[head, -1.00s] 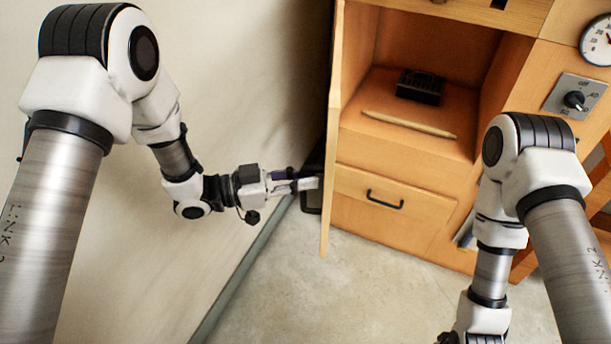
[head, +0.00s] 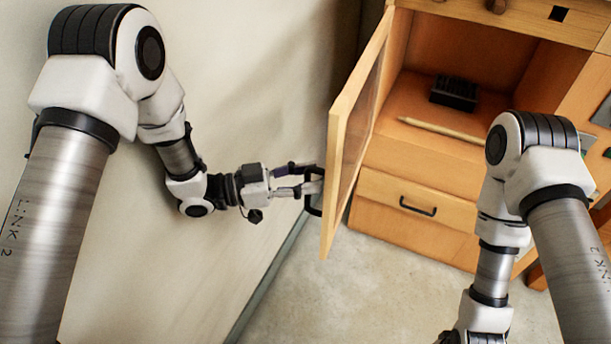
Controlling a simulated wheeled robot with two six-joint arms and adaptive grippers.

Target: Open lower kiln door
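The wooden door (head: 338,185) of the open compartment in the wooden cabinet stands swung out to the left, with its inner face partly showing. A black handle (head: 313,205) shows at the left, outer side of the door. My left gripper (head: 318,178) is at this handle, with its fingers visibly apart and the tips reaching to the outer side of the door. I cannot tell whether the fingers touch the handle. My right arm (head: 497,270) comes in at the right; its gripper is below the picture edge.
Inside the compartment lie a black block (head: 455,93) and a thin wooden stick (head: 440,129). Below is a shut drawer with a black handle (head: 418,206). A pale wall (head: 250,80) stands close on the left. The floor (head: 340,290) in front is clear.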

